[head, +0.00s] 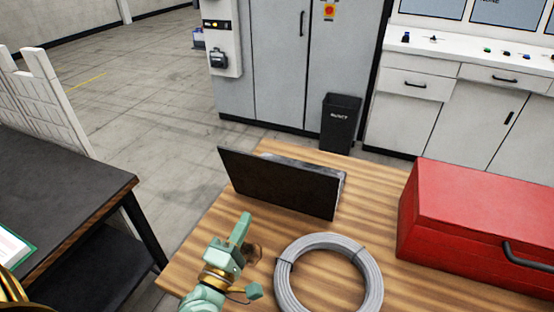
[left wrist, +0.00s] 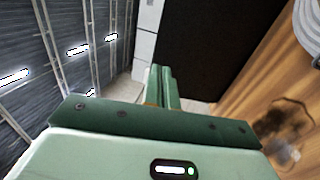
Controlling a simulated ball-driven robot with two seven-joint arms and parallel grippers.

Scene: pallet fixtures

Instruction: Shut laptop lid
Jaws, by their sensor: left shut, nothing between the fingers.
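The laptop (head: 278,183) stands open on the wooden table, with the dark back of its raised lid facing me. A sliver of its base shows behind the lid at the right; the keyboard is hidden. My left gripper (head: 244,222) is shut and empty, just in front of the lid near its lower left part. In the left wrist view the shut fingers (left wrist: 161,75) point toward the dark lid (left wrist: 210,45), which fills the upper middle. I cannot tell whether they touch it. My right gripper is not in view.
A grey cable coil (head: 328,277) lies on the wooden table (head: 200,260) right of my left gripper. A red toolbox (head: 470,225) stands at the right. A dark table (head: 60,185) is at the left. A black bin (head: 340,122) stands behind.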

